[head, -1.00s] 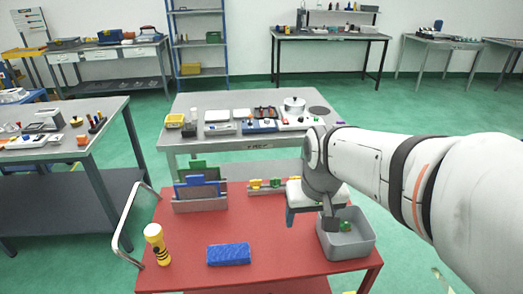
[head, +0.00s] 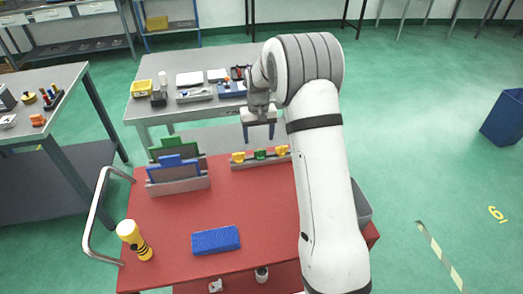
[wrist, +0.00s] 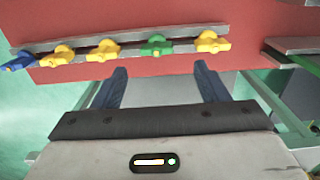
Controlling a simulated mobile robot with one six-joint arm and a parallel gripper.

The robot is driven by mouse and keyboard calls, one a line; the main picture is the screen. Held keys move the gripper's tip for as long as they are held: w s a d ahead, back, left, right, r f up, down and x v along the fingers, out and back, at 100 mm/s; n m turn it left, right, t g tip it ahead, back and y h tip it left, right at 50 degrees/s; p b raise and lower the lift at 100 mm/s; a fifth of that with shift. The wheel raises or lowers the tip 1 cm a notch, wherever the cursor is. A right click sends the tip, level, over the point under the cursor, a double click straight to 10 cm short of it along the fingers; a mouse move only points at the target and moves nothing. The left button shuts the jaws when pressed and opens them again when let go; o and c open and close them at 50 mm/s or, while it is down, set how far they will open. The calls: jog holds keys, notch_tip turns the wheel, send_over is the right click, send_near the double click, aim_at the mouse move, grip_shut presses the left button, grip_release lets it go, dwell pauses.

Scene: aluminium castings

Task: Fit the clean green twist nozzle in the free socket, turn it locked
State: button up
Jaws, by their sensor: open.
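A grey rail (head: 262,163) stands at the back of the red table. In the head view it bears a yellow nozzle (head: 237,157), a green nozzle (head: 260,154) and another yellow one (head: 281,150). The rail in the wrist view (wrist: 130,53) shows a blue nozzle (wrist: 20,61), several yellow ones and one green nozzle (wrist: 157,46). My gripper (head: 258,137) is open and empty above and behind the rail; its fingers also show in the wrist view (wrist: 160,68). I cannot make out a free socket, nor whether the green nozzle is clean.
A grey bin (head: 364,207) at the right is mostly hidden by my arm. A holder with green and blue panels (head: 178,187) stands left of the rail. A blue block (head: 216,240) and a yellow-and-black torch (head: 134,240) are at the front. The table's middle is clear.

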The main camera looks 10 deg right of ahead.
aim_at(260, 152)
jog(key=shift+w+a+f, duration=0.1)
jog(key=shift+f, duration=0.35)
jog(key=f, duration=0.2)
jog(key=f+p, duration=0.1)
jog(key=f, duration=0.4)
jog(key=shift+s+d+p, duration=0.25)
jog(key=shift+d+p, duration=0.05)
jog(key=c, duration=1.1)
